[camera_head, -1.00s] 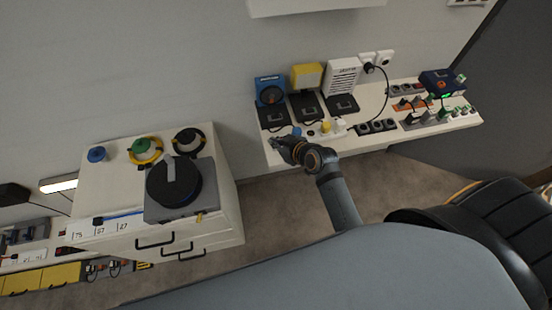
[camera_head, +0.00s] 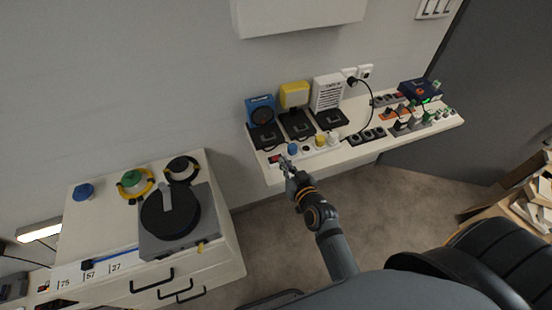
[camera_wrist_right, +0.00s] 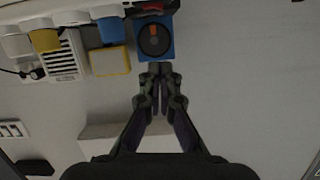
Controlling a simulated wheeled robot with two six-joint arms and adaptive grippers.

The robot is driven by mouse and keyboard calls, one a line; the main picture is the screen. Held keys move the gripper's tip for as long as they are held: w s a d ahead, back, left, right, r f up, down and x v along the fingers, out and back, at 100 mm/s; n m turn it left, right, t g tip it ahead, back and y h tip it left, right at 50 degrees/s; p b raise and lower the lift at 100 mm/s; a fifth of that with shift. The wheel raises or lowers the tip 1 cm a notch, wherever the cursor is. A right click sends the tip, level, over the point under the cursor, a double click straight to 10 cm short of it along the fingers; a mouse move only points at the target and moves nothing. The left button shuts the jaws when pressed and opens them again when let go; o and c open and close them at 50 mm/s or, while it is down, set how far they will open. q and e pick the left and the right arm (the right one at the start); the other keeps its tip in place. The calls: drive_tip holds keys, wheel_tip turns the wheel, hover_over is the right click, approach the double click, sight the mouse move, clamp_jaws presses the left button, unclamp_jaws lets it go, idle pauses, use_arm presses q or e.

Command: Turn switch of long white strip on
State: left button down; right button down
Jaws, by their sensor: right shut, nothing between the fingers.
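The long white strip (camera_head: 306,151) lies along the front of the white shelf, with a blue plug (camera_head: 292,149), a yellow plug (camera_head: 320,140) and white plugs in it. Its small red switch (camera_head: 274,159) sits at the left end; its on or off position is too small to tell. My right gripper (camera_head: 285,161) is shut and empty, its tips close to the strip just right of the switch; contact cannot be told. In the wrist view the shut fingers (camera_wrist_right: 160,72) point up toward the strip (camera_wrist_right: 75,17). My left gripper is not in view.
Behind the strip stand a blue device (camera_head: 260,110), a yellow lamp (camera_head: 294,94) and a white ribbed box (camera_head: 327,92). A dark strip (camera_head: 367,136) and more strips lie to the right. A white drawer cabinet (camera_head: 195,267) stands left; floor shows between.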

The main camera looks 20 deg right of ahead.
drive_tip(key=p, duration=0.1)
hover_over(276, 165)
drive_tip(key=shift+s+d+f, duration=0.25)
drive_tip(key=shift+f, duration=0.4)
drive_tip(key=f, duration=0.1)
drive_tip(key=f+b, duration=0.2)
drive_tip(key=f, duration=0.1)
drive_tip(key=shift+w+a, duration=0.2)
drive_tip(key=shift+w, duration=0.05)
drive_tip(key=shift+f, duration=0.2)
drive_tip(key=shift+f, duration=0.1)
